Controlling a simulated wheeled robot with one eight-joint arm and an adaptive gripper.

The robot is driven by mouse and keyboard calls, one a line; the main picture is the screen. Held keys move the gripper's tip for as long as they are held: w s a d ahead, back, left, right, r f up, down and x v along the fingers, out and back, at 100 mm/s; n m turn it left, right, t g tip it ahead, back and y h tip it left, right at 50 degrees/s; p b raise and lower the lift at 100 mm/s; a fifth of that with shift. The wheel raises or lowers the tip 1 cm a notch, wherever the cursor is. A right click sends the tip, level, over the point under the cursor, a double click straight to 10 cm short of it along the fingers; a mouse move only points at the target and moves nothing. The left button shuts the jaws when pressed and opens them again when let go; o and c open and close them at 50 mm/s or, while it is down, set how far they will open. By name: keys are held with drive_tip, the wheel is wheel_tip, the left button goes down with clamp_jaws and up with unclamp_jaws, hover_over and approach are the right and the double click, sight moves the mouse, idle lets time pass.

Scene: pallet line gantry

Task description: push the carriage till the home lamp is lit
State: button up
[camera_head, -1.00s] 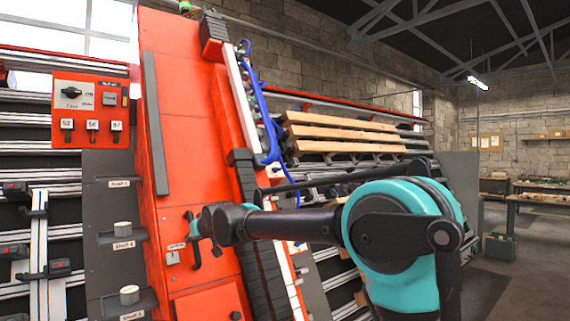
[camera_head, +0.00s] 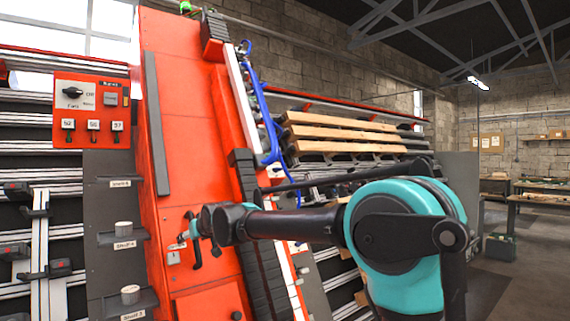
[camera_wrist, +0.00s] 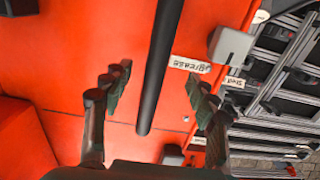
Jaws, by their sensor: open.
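The carriage (camera_head: 190,120) is a tall, leaning orange-red body that fills the left middle of the head view. It also fills much of the wrist view (camera_wrist: 70,60). My gripper (camera_head: 193,230) is at its lower front face. In the wrist view my gripper (camera_wrist: 162,88) is open, with one finger on each side of a black bar (camera_wrist: 158,60). Gaps show between the bar and both fingers. A small green lamp (camera_head: 185,6) shows at the top edge; I cannot tell whether it is the home lamp or whether it is lit.
A red-edged control panel (camera_head: 92,110) with a black knob and numbered tags is left of the carriage. Grey shelf steps (camera_head: 125,240) stand below it. Wooden boards (camera_head: 345,134) lie on the rack to the right. Open floor (camera_head: 535,255) shows at far right.

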drive_tip(key=v, duration=0.9)
drive_tip(key=shift+s+d, duration=0.15)
drive_tip(key=shift+s, duration=0.15)
drive_tip(key=shift+r, duration=0.15)
